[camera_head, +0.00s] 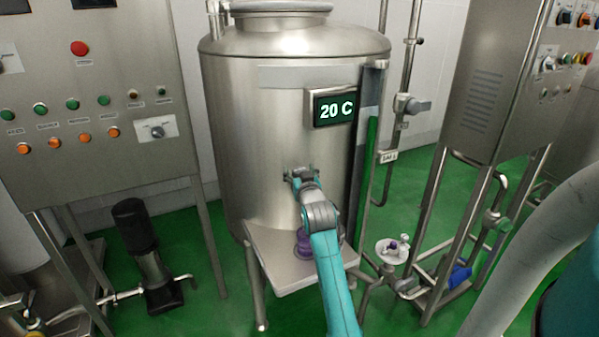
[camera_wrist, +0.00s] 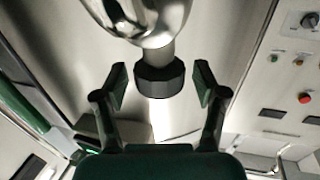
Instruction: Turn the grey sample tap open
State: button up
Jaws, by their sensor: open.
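In the wrist view, a dark grey faceted knob (camera_wrist: 160,80) sits on a short metal stem under a shiny rounded metal body; I take it for the sample tap. My gripper (camera_wrist: 161,84) is open, with one finger on each side of the knob and a visible gap on both sides. In the head view, my gripper (camera_head: 300,172) is at the lower front of the steel tank (camera_head: 260,130), and the tap is hidden or too small to make out there. I cannot tell the knob's turn position.
A steel shelf (camera_head: 268,262) juts out below my gripper, with a purple object (camera_head: 303,243) partly behind my arm. A 20 C display (camera_head: 334,108) is above. A button panel (camera_head: 85,130) stands left. A pipe with a grey valve (camera_head: 410,104) runs right of the tank.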

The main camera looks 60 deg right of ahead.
jog(key=c, duration=1.2)
jog(key=shift+o, duration=0.2)
jog(key=shift+s+n+t+y, duration=0.1)
jog(key=shift+n+t+y, duration=0.3)
jog(key=shift+t+y, duration=0.1)
jog(key=shift+d+n+t+y, duration=0.15)
jog(key=shift+n+t+y, duration=1.2)
jog(key=shift+y, duration=0.35)
jog(key=n+t+y, duration=0.1)
jog(key=n+y, duration=0.1)
jog(key=y, duration=0.1)
jog(key=n+t+y, duration=0.1)
jog(key=n+y, duration=0.1)
jog(key=y, duration=0.1)
jog(key=shift+r, duration=0.1)
jog(key=n+y, duration=0.2)
jog(key=y, duration=0.2)
jog(key=n+g+y, duration=0.1)
jog(key=n+y, duration=0.2)
jog(key=y, duration=0.1)
jog(key=shift+n+y, duration=0.3)
jog(key=shift+n, duration=0.05)
jog(key=shift+n+g+y, duration=1.15)
jog(key=shift+n+y, duration=0.55)
jog(key=shift+y, duration=0.7)
